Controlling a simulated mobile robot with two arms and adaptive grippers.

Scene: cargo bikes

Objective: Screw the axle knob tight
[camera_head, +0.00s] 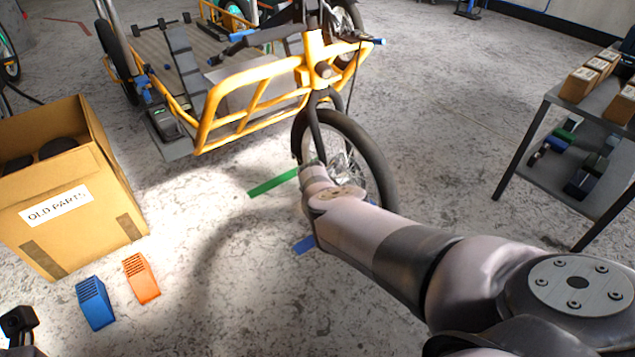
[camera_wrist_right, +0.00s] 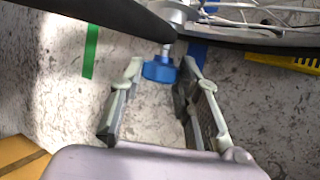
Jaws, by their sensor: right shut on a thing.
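The blue axle knob (camera_wrist_right: 159,70) sits at the end of a metal axle, by the wheel hub and dark fork of the cargo bike, in the right wrist view. My right gripper (camera_wrist_right: 162,66) has a fingertip on either side of the knob and is shut on it. In the head view, the front wheel (camera_head: 372,150) stands under the yellow cargo bike (camera_head: 262,72). My right arm hides the knob and most of the gripper there.
An OLD PARTS box (camera_head: 120,185) stands at left, near a blue block (camera_head: 95,303) and an orange block (camera_head: 141,278). Green tape (camera_head: 272,182) marks the floor. A grey shelf cart (camera_head: 545,165) stands at right; the floor between it and the wheel is clear.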

